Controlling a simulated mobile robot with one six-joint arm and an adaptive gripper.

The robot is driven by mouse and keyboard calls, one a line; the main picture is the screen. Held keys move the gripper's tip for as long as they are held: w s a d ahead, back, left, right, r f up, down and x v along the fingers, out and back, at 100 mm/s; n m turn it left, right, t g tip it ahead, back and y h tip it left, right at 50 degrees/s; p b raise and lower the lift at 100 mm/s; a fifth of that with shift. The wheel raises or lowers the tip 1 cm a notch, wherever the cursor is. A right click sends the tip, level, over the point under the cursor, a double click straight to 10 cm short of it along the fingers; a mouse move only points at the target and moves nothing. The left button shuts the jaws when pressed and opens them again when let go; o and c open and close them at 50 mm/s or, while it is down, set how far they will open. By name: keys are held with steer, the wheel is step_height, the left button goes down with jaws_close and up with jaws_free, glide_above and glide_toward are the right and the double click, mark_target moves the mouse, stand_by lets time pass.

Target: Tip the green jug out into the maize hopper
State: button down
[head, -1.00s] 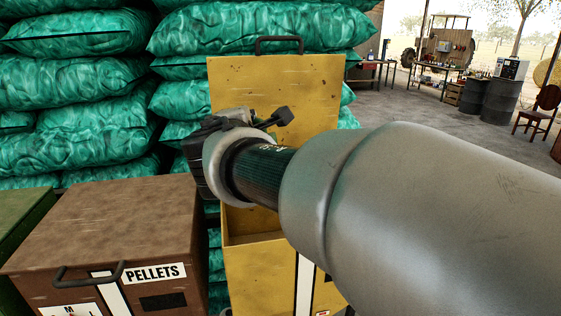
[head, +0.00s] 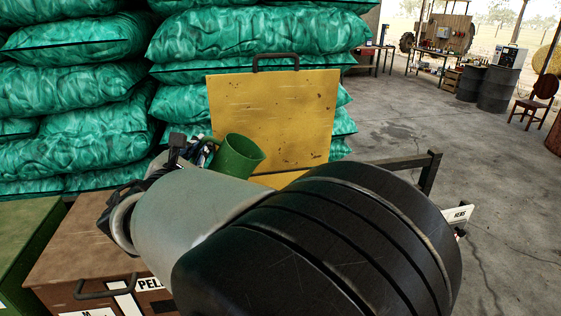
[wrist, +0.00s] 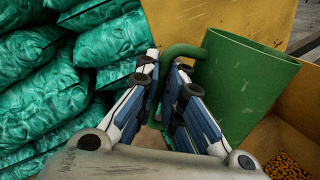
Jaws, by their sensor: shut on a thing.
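The green jug (head: 240,158) is in front of the raised yellow lid, its mouth leaning to the upper right in the head view. My gripper (wrist: 168,85) is shut on the handle of the jug, which also shows in the wrist view (wrist: 238,88). The jug's contents cannot be made out. The yellow hopper's open lid (head: 275,112) stands upright; my arm hides most of its box in the head view. In the wrist view, the hopper's inner wall (wrist: 272,138) is right of the jug, with orange-yellow grain (wrist: 286,166) inside at the lower right.
A brown pellets bin (head: 75,255) with a shut lid stands left of the hopper, and a green bin (head: 25,240) beyond it. Stacked green sacks (head: 75,85) rise close behind. Open concrete floor (head: 400,130) lies to the right.

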steer(key=shift+s+a+f+n+t+h+p, duration=0.1)
steer(key=shift+a+f+n+t+h+p, duration=0.15)
steer(key=shift+a+f+n, duration=0.55)
steer(key=shift+s+a+f+n+t+h+p, duration=0.15)
steer(key=shift+a+f+n+p, duration=0.3)
steer(key=shift+f+n, duration=0.55)
steer(key=shift+w+a+f+n+t+h+p, duration=0.1)
steer(key=shift+a+f+n+h+p, duration=0.1)
steer(key=shift+a+f+n, duration=0.75)
